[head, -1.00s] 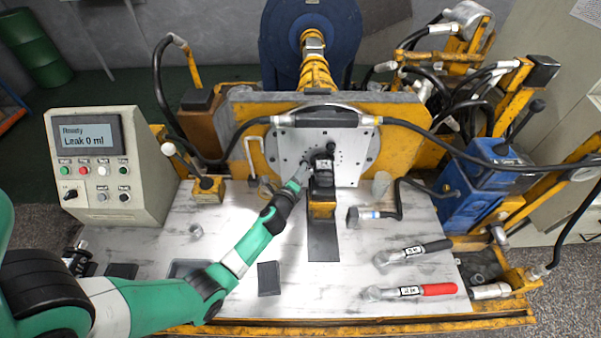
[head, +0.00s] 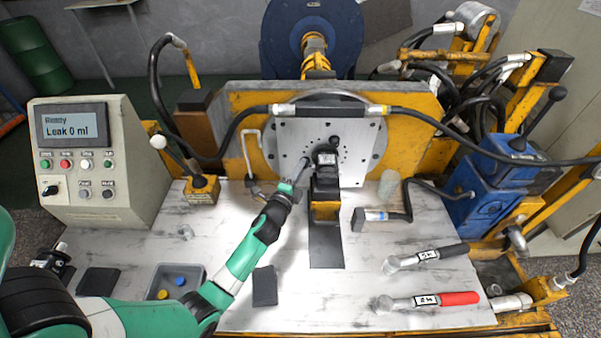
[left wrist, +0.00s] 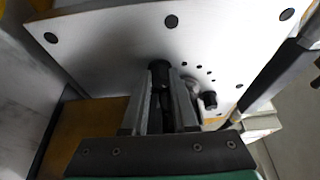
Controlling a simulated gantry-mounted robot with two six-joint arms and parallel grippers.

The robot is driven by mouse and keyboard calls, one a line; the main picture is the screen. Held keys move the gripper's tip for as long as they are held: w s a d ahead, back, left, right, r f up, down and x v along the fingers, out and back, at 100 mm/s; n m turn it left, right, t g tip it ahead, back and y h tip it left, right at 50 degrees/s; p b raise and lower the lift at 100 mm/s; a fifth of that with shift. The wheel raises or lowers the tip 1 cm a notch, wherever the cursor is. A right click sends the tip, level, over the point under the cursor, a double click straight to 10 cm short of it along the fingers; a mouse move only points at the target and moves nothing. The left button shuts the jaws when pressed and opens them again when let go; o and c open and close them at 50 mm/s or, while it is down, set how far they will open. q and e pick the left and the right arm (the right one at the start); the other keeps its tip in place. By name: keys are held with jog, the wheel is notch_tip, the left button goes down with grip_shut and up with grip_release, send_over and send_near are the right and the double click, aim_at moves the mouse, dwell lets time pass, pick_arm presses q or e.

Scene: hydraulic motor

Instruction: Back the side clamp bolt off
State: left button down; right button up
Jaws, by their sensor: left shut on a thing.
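The black hydraulic motor (head: 326,178) stands in front of the pale steel mounting plate (head: 359,150), on a yellow and black support (head: 325,211). My left gripper (head: 302,163) is just left of the motor, close to the plate. In the left wrist view its two grey fingers (left wrist: 160,105) are shut on a dark, round-headed piece, the side clamp bolt (left wrist: 159,72), in front of the plate (left wrist: 120,45). The bolt is too small to make out in the head view. How far it is backed out cannot be told. My right gripper is not in view.
The control box (head: 75,170) at left reads "Ready, Leak 0 ml". Two torque wrenches (head: 425,257) (head: 432,300) lie at right. A grey tray (head: 201,284) holds a blue and a yellow cap. Black hoses arch over the plate.

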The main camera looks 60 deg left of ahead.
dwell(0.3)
pick_arm(q)
jog(key=c, duration=0.7)
grip_release()
jog(key=shift+d, duration=0.1)
jog(key=p+v, duration=0.1)
jog(key=v, duration=1)
jog(key=shift+s+d, duration=0.15)
jog(key=shift+s, duration=0.05)
